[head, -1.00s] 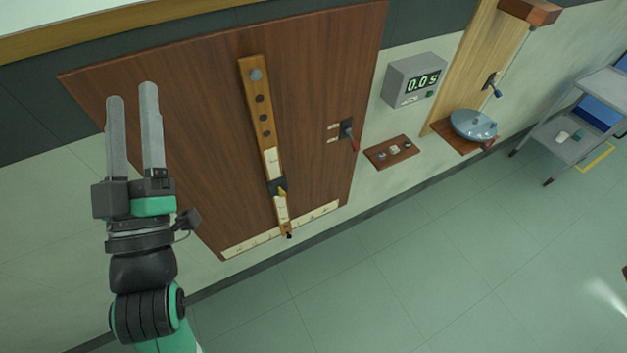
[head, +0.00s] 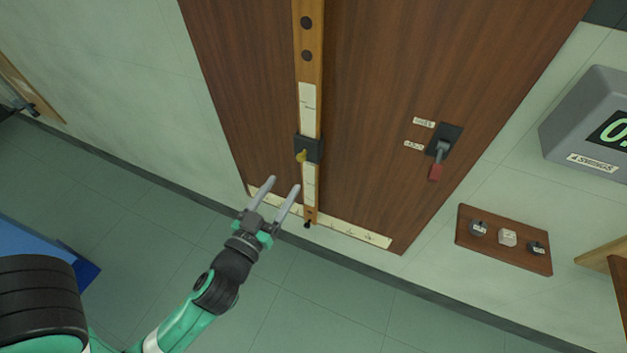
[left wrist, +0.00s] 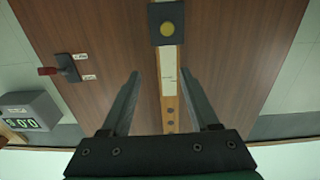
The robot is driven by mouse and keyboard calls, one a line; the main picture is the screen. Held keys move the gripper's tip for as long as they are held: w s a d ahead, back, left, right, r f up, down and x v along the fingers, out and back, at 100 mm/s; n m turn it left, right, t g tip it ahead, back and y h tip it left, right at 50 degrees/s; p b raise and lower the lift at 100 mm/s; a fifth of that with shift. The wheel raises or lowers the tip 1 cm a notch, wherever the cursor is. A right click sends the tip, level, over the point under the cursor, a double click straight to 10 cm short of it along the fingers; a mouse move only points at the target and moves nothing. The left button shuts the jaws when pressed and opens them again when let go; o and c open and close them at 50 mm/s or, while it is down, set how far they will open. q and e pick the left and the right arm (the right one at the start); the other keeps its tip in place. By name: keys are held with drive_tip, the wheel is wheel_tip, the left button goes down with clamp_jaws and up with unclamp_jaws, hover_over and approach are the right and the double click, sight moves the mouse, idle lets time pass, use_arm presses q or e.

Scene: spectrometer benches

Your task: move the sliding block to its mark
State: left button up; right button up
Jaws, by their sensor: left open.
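The sliding block (head: 308,149) is a dark block with a yellow knob, set on a narrow wooden bar (head: 311,75) with pale scale strips, on a brown wooden panel. In the left wrist view the block (left wrist: 167,22) shows at the top centre, its round yellow knob facing the camera. My left gripper (head: 285,184) is open and empty, below and left of the block in the head view, apart from it. In the left wrist view its two fingers (left wrist: 158,82) stand either side of the bar, short of the block. I cannot make out which line is the mark. My right gripper is not in view.
A red-handled lever (head: 439,154) sits on the panel right of the bar. A pale scale strip (head: 352,234) runs along the panel's lower edge. Right of it are a small board with several weights (head: 520,254) and a grey timer box (head: 597,125).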

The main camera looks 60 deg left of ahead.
sight(300, 159)
use_arm(q)
wheel_tip(300, 159, down, 4)
drive_tip(key=s+a+b, duration=0.1)
drive_tip(key=s+b, duration=0.1)
drive_tip(key=p+x, duration=0.2)
drive_tip(key=x, duration=1)
drive_tip(key=shift+w+d+r+p, duration=0.1)
drive_tip(key=shift+w+r+p, duration=0.05)
drive_tip(key=shift+p, duration=0.15)
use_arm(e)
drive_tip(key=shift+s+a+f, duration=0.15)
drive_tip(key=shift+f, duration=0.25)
use_arm(q)
clamp_jaws()
